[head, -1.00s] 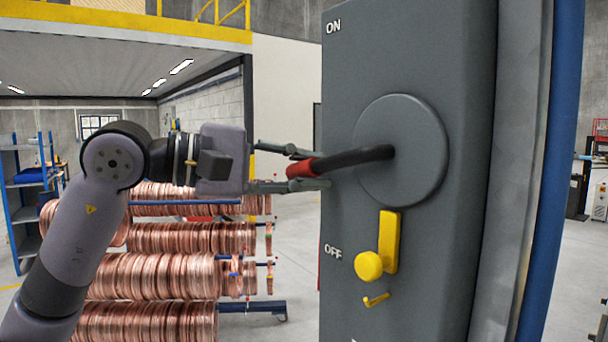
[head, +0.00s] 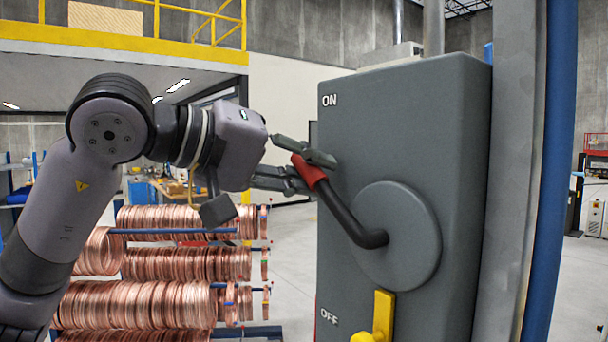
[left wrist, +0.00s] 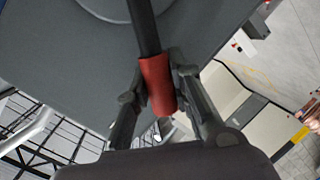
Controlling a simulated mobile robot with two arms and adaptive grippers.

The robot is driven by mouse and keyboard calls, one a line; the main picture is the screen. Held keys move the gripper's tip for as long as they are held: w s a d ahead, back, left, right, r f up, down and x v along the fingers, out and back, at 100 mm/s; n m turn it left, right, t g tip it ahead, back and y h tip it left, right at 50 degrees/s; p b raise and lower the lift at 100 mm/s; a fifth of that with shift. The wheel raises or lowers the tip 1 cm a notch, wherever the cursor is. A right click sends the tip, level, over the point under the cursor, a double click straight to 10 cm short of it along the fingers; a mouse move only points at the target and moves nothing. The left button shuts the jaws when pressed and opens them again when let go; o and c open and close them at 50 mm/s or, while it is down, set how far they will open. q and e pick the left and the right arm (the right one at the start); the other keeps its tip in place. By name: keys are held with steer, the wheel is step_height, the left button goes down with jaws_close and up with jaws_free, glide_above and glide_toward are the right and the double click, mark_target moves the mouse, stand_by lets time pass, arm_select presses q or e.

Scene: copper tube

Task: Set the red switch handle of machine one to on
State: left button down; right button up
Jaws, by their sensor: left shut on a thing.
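The switch box of machine one (head: 405,110) is grey, with ON at the upper left of its face and OFF at the lower left. A round disc (head: 415,235) carries a black lever with a red grip (head: 309,171). The lever slants up and left from the disc, its red end below the ON mark. My left gripper (head: 308,170) is shut on the red grip. In the left wrist view the red grip (left wrist: 158,85) sits between the two fingers. My right gripper is not in view.
A yellow latch (head: 382,315) sits on the box below the disc, near OFF. A rack of copper coils (head: 185,265) stands behind my left arm. A blue pipe and a grey post (head: 515,170) run beside the box at right.

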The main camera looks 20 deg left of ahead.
arm_select(q)
steer(key=shift+s+d+r+m+p, duration=0.4)
steer(key=shift+d+r+m, duration=0.1)
steer(key=shift+r+m, duration=0.25)
steer(key=c, duration=1.4)
jaws_free()
steer(key=shift+s, duration=0.1)
steer(key=shift+a, duration=0.15)
steer(key=v, duration=1.1)
steer(key=shift+s+r, duration=0.2)
steer(key=shift+s, duration=0.25)
